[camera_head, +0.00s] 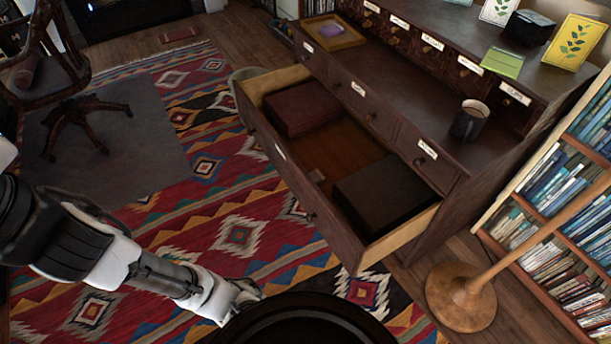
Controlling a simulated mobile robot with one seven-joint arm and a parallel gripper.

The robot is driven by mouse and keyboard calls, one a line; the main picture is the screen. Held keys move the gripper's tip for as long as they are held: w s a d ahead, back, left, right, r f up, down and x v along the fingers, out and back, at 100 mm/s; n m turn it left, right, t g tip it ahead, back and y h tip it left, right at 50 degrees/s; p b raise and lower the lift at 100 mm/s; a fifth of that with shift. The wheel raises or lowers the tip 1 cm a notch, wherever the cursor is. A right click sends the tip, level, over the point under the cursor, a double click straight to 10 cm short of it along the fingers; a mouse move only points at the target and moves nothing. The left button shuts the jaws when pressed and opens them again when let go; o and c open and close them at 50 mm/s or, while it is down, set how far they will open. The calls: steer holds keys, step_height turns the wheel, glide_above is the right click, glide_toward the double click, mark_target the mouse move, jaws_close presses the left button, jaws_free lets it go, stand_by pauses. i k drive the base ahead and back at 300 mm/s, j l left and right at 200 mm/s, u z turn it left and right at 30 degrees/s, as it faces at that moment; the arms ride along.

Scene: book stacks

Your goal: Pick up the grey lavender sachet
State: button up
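I cannot make out the grey lavender sachet for certain. A small, flat greyish-brown thing (317,175) lies in the open drawer (345,150), near its front wall, between a dark red box (301,108) and a dark brown box (384,194); it is too small to identify. A small purple thing (331,30) lies in a wooden tray (347,41) on the cabinet top. My gripper (247,294) is low at bottom centre, over the rug and in front of the drawer, apart from it. Its fingers are too small and partly hidden to read.
The wooden cabinet (440,125) holds a dark mug (468,121) and several cards. A round wooden stand base (461,297) and a bookcase (570,190) are at right. An office chair (60,75) is at left. The patterned rug (240,235) before the drawer is clear.

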mark_target(316, 174)
steer(key=k+l, duration=0.1)
steer(key=l+z, duration=0.1)
steer(key=z, duration=0.45)
steer(key=i+j+z, duration=0.2)
steer(key=j+z, duration=0.25)
steer(key=i+j+z, duration=0.15)
steer(key=z, duration=0.3)
steer(key=i+j+z, duration=0.15)
steer(key=j, duration=0.4)
steer(key=j+z, duration=0.1)
steer(key=j, duration=0.85)
steer(key=i+j, duration=0.1)
steer(key=j, duration=0.3)
